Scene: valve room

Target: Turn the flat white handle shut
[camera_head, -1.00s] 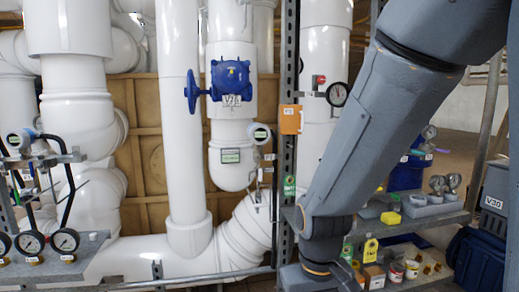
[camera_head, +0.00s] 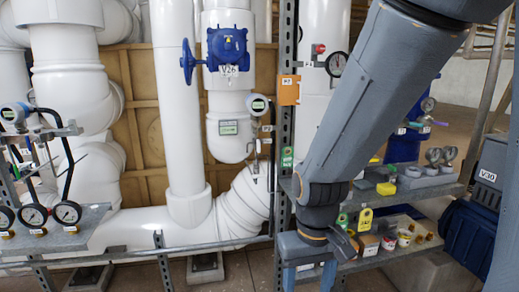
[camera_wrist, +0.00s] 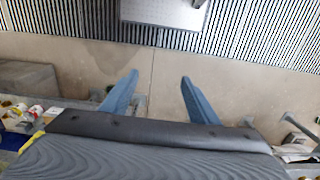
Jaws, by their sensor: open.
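I cannot make out a flat white handle for sure in either view. A thin pipe with small fittings (camera_head: 256,147) runs below a round digital gauge (camera_head: 258,104) beside the white pipe, left of the metal post; the parts there are too small to tell. My gripper (camera_head: 308,277) is at the bottom of the head view, pointing down, its blue fingers apart. In the wrist view my gripper (camera_wrist: 158,86) is open and empty above bare floor, with nothing between the fingers.
A blue valve (camera_head: 227,49) labelled V26 sits on the white pipe. A perforated metal post (camera_head: 286,120) stands left of my arm. A shelf (camera_head: 430,190) with bottles and gauges is at right. Gauges (camera_head: 33,215) stand on a left shelf. A grating (camera_wrist: 80,22) shows in the wrist view.

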